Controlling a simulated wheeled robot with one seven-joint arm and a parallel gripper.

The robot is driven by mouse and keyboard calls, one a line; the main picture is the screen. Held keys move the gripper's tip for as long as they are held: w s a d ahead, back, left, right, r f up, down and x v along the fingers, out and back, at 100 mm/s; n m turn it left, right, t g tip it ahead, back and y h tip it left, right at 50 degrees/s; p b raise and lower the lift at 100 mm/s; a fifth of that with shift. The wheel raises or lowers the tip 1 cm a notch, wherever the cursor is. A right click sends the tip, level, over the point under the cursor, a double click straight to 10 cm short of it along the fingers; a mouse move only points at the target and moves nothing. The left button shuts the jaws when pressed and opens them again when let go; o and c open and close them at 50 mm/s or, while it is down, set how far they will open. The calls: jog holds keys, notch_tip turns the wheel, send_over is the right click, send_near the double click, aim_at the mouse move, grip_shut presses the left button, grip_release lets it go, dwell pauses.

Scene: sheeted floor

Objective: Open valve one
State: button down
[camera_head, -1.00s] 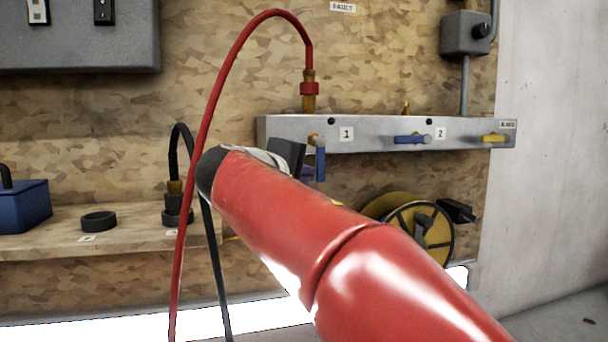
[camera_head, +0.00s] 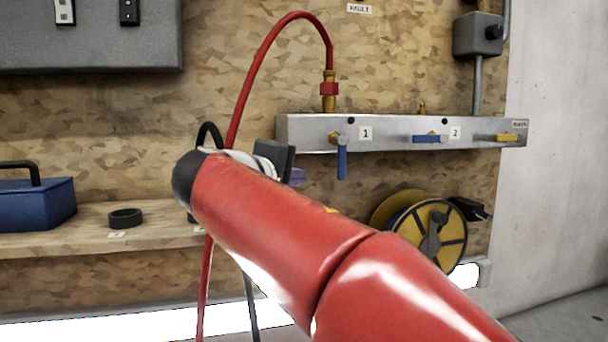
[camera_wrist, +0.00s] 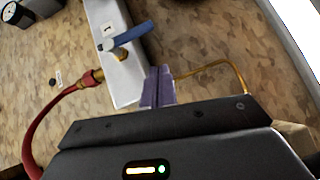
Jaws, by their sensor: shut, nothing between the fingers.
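Valve one is the blue lever (camera_head: 342,162) below the label "1" on the grey manifold (camera_head: 385,146). It hangs straight down, across the manifold's length. In the wrist view the same blue lever (camera_wrist: 133,33) shows beyond my fingers, beside the "1" label. My gripper (camera_head: 298,177) is left of the lever in the head view, partly hidden behind my red arm. In the wrist view its purple fingers (camera_wrist: 158,87) are together with nothing between them. A gap shows between the fingertips and the lever, so they are apart.
Valve two's blue lever (camera_head: 428,139) lies along the manifold, with a yellow lever (camera_head: 506,138) further right. A red hose (camera_head: 254,88) arches from the brass fitting above valve one. A yellow reel (camera_head: 428,235) is below. A shelf (camera_head: 75,234) stands left.

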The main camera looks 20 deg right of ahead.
jog(key=f+v, duration=0.1)
jog(key=v, duration=0.5)
jog(key=shift+s+a, duration=0.1)
